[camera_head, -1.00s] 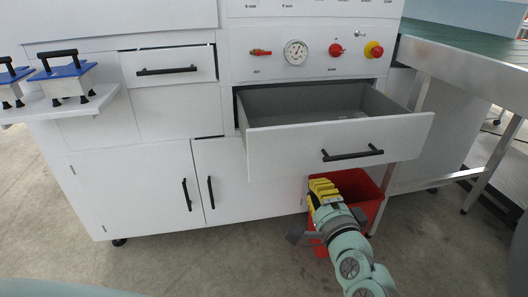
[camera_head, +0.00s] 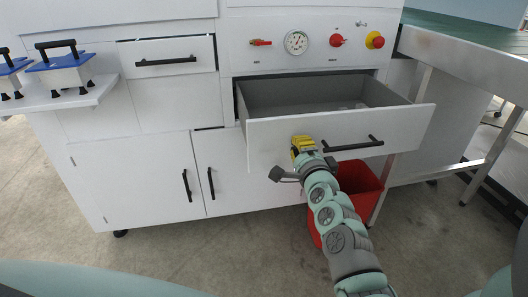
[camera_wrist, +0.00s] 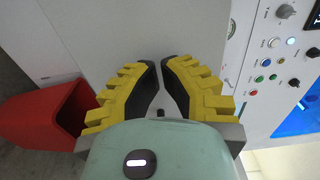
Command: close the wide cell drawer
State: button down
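The wide cell drawer (camera_head: 275,140) is pulled out below the gauge panel, its grey inside showing from above. It has a white front and a black bar handle (camera_head: 354,144) on the right half. My gripper (camera_head: 300,143), with yellow fingers, is in front of the drawer front, left of the handle. I cannot tell whether it touches the front. In the wrist view the fingertips (camera_wrist: 160,66) are close together with nothing held between them, against a plain pale surface.
A red bin (camera_head: 358,183) stands on the floor below the drawer, behind my arm; it also shows in the wrist view (camera_wrist: 45,115). A smaller shut drawer (camera_head: 165,57) is at left. A metal-framed table (camera_head: 470,70) stands at right.

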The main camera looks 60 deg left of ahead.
jog(key=shift+w+a+f, duration=0.1)
jog(key=shift+a, duration=0.5)
